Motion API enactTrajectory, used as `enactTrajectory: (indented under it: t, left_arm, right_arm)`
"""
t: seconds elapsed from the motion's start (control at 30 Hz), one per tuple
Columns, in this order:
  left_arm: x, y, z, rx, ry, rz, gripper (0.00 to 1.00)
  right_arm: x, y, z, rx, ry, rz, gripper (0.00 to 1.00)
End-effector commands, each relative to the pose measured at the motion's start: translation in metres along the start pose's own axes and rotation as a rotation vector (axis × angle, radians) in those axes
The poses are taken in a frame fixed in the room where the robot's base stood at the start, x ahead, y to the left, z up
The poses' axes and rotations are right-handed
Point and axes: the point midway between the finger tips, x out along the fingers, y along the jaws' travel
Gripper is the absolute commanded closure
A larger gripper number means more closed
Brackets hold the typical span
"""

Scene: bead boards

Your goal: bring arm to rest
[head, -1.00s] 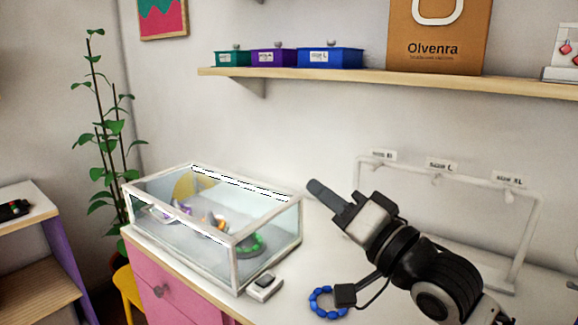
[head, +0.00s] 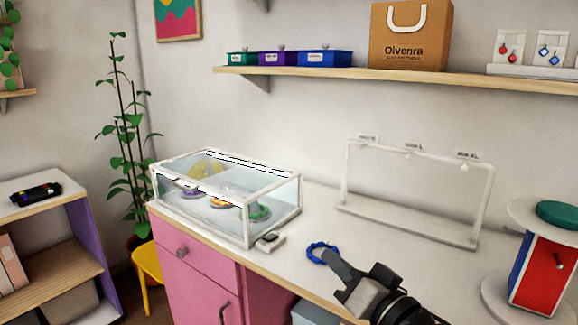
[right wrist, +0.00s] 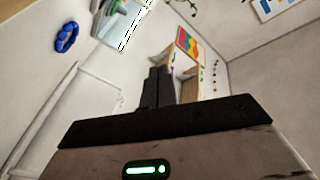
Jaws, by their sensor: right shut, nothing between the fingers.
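My right gripper (head: 336,264) is in the lower middle of the head view, above the front part of the white counter (head: 318,212). Its fingers are shut with nothing between them. In the right wrist view its dark fingers (right wrist: 158,88) stand together. A blue bead bracelet (head: 318,253) lies on the counter just beyond the fingertips in the head view, partly covered by them. It also shows at the upper left of the right wrist view (right wrist: 67,37), apart from the fingers. My left gripper is not in view.
A glass display case (head: 273,220) with bead pieces inside stands on the counter's left, a small white device (head: 270,241) beside it. A white hanging rack (head: 405,223) stands behind. A red and blue stand (head: 545,274) is at right. A wall shelf (head: 400,77) runs above.

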Motion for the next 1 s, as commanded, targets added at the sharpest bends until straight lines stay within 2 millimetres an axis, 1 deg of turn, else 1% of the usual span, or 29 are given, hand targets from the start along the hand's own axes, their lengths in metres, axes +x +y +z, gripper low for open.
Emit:
enactTrajectory:
  t: [0.03, 0.07, 0.17, 0.23, 0.27, 0.3, 0.37, 0.4, 0.47, 0.5, 0.53, 0.6, 0.7, 0.77, 1.0]
  left_arm:
    - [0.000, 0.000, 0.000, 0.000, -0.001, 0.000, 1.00]
    - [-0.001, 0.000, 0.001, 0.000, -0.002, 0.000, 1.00]
    - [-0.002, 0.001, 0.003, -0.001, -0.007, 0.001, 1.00]
    - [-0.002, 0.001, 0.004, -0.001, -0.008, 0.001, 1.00]
    - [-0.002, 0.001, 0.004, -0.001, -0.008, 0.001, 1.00]
    - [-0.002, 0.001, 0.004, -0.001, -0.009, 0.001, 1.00]
    - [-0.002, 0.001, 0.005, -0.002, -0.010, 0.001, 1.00]
    - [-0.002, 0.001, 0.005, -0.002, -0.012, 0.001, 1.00]
    - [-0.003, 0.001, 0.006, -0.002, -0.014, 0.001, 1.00]
    - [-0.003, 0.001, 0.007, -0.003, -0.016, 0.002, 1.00]
    - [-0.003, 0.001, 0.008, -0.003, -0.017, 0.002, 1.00]
    - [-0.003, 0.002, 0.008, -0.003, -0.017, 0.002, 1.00]
    - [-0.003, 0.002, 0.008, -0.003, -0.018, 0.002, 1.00]
    - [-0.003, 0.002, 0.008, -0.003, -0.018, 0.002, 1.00]
    - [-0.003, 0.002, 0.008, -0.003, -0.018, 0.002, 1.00]
  right_arm:
    - [-0.007, 0.014, 0.017, -0.015, -0.018, 0.041, 1.00]
    - [-0.011, 0.022, 0.026, -0.030, -0.027, 0.063, 1.00]
    - [-0.031, 0.051, 0.061, -0.093, -0.073, 0.151, 1.00]
    - [-0.053, 0.074, 0.094, -0.149, -0.125, 0.225, 1.00]
    - [-0.065, 0.085, 0.110, -0.177, -0.153, 0.260, 1.00]
    - [-0.082, 0.098, 0.131, -0.217, -0.195, 0.306, 1.00]
    - [-0.111, 0.114, 0.161, -0.278, -0.264, 0.368, 1.00]
    - [-0.129, 0.123, 0.180, -0.317, -0.311, 0.402, 1.00]
    - [-0.156, 0.133, 0.203, -0.370, -0.377, 0.444, 1.00]
    - [-0.172, 0.138, 0.217, -0.400, -0.420, 0.466, 1.00]
    - [-0.183, 0.141, 0.226, -0.421, -0.449, 0.480, 1.00]
    - [-0.205, 0.145, 0.242, -0.462, -0.505, 0.503, 1.00]
    - [-0.224, 0.148, 0.255, -0.496, -0.555, 0.520, 1.00]
    - [-0.229, 0.149, 0.259, -0.508, -0.570, 0.524, 1.00]
    - [-0.230, 0.149, 0.259, -0.510, -0.571, 0.524, 1.00]
